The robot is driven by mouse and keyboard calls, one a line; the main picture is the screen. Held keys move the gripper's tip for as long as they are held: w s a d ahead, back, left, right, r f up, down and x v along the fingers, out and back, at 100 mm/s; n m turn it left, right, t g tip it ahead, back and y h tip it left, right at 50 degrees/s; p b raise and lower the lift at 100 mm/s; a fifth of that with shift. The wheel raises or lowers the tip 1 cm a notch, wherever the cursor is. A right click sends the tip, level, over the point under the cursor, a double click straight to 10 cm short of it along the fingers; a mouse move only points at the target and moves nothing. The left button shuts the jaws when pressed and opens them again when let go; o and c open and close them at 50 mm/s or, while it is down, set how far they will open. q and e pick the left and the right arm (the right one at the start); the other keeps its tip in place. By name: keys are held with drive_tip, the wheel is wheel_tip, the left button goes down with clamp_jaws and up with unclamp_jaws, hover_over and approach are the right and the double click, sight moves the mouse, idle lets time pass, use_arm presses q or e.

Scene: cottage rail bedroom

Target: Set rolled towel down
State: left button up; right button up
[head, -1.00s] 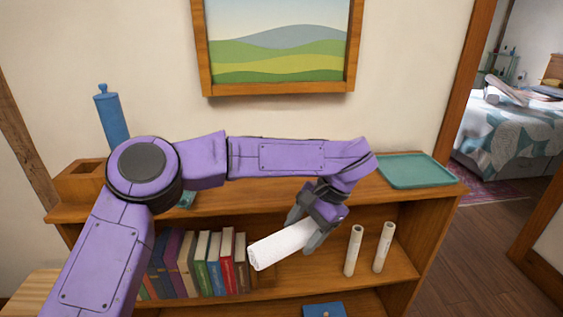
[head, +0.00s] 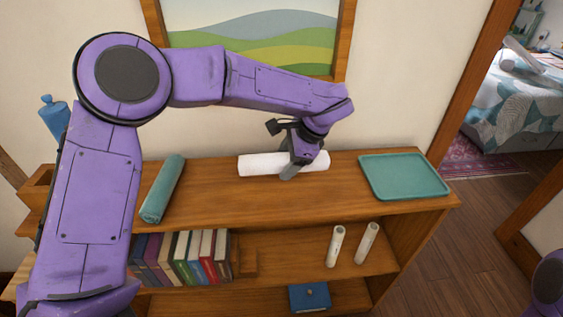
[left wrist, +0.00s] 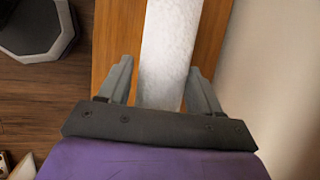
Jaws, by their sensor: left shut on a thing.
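A white rolled towel (head: 262,165) lies level along the back of the bookcase top (head: 250,198), near the wall. My left gripper (head: 291,170) is shut on it from above, right of its middle, with a finger showing on its near side. I cannot tell whether the towel touches the wood or is just above it. In the left wrist view the towel (left wrist: 168,45) runs between the two grey fingers of the left gripper (left wrist: 162,85), over the wooden top. My right gripper is not in view.
A teal rolled towel (head: 162,190) lies to the left on the top, and a teal tray (head: 403,176) to the right. Books (head: 185,257) and two white rolls (head: 336,245) stand on the shelf below. A blue box (head: 309,297) is lower. The top's front middle is clear.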

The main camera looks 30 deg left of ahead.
use_arm(q)
drive_tip(key=w+f, duration=0.1)
drive_tip(key=w+a+f+p, duration=0.1)
drive_tip(key=w+f, duration=0.2)
drive_tip(key=f, duration=0.1)
drive_tip(key=shift+w+a, duration=0.35)
drive_tip(key=shift+a, duration=0.05)
drive_tip(key=shift+a+f+p, duration=0.15)
drive_tip(key=shift+f+p, duration=0.1)
drive_tip(key=shift+p, duration=0.15)
drive_tip(key=shift+s+f+p, duration=0.2)
drive_tip(key=shift+f, duration=0.4)
drive_tip(key=shift+s+f+p, duration=0.15)
drive_tip(key=shift+s+f, duration=0.05)
drive_tip(key=shift+f, duration=0.35)
drive_tip(key=shift+w+f, duration=0.2)
drive_tip(key=shift+f, duration=0.1)
drive_tip(key=o, duration=1.1)
drive_tip(key=shift+w, duration=0.1)
drive_tip(key=shift+o, duration=0.2)
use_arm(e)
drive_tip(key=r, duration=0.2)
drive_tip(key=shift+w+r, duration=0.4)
use_arm(q)
drive_tip(key=shift+r, duration=0.1)
